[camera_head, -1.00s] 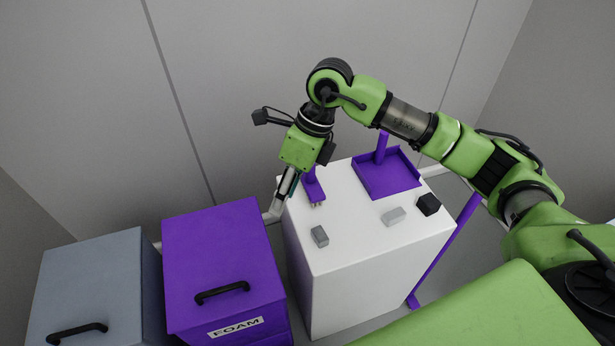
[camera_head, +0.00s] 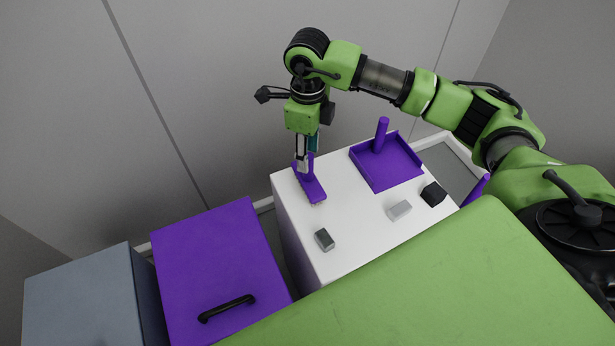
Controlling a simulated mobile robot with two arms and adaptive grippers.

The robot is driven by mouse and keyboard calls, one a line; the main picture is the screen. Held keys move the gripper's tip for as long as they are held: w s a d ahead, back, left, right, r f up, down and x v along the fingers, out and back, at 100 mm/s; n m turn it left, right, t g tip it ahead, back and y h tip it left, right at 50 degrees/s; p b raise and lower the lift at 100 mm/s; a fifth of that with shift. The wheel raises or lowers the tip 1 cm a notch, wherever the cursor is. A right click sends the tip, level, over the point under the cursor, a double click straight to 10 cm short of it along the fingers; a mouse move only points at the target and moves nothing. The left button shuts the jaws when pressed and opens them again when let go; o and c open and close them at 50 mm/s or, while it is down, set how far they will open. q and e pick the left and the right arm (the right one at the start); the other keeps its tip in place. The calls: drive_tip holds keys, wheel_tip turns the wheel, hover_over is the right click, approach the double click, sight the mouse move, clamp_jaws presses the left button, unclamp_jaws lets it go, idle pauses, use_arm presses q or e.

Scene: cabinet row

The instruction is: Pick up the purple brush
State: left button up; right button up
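The purple brush (camera_head: 313,189) lies on the white cabinet top (camera_head: 345,225) near its far left edge, with pale bristles at its near end. My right gripper (camera_head: 303,168) points down at the brush's far end, over its handle. The fingers overlap the handle in the picture, and I cannot tell whether they are closed on it or just around it. My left gripper is not in the view.
A purple dustpan (camera_head: 387,170) with an upright handle sits at the back right of the white top. Several small blocks, grey (camera_head: 324,239), light grey (camera_head: 399,210) and black (camera_head: 433,194), lie nearer.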

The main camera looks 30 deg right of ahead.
sight(308, 180)
wheel_tip(308, 180, down, 2)
drive_tip(key=shift+f, duration=0.75)
drive_tip(key=f, duration=0.1)
drive_tip(key=f+p, duration=0.1)
drive_tip(key=f, duration=0.1)
drive_tip(key=shift+w+d+f, duration=0.25)
drive_tip(key=shift+w+f, duration=0.05)
drive_tip(key=shift+f, duration=0.5)
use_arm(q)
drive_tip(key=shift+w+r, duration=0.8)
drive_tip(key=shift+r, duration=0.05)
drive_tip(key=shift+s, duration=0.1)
use_arm(e)
clamp_jaws()
